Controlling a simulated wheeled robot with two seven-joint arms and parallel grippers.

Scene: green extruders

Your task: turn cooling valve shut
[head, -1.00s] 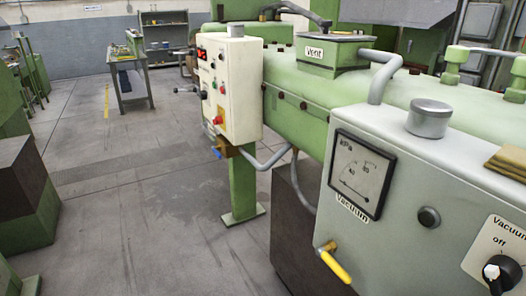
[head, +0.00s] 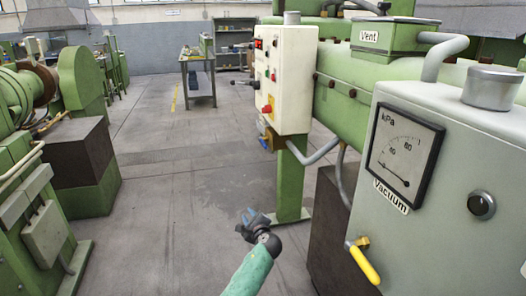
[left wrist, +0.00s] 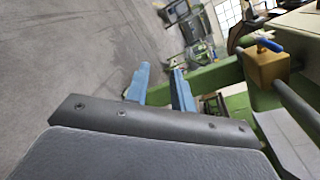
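The cooling valve, a small brass block (head: 272,135) with a blue lever (head: 264,144), sits under the cream control panel in the head view. In the left wrist view the brass block (left wrist: 264,70) is at upper right, with the blue lever (left wrist: 268,45) on top of it. My left gripper (head: 248,215) is below and slightly left of the valve in the head view, apart from it. In the left wrist view its two blue fingers (left wrist: 163,78) are spread with nothing between them, and the valve is to their right. My right gripper is not in view.
The cream control panel (head: 284,80) stands above the valve. A grey pipe (head: 322,152) and green post (head: 290,185) are close by. The vacuum box with a yellow lever (head: 364,265) is at right. Green machinery (head: 80,85) stands at left. The floor between is clear.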

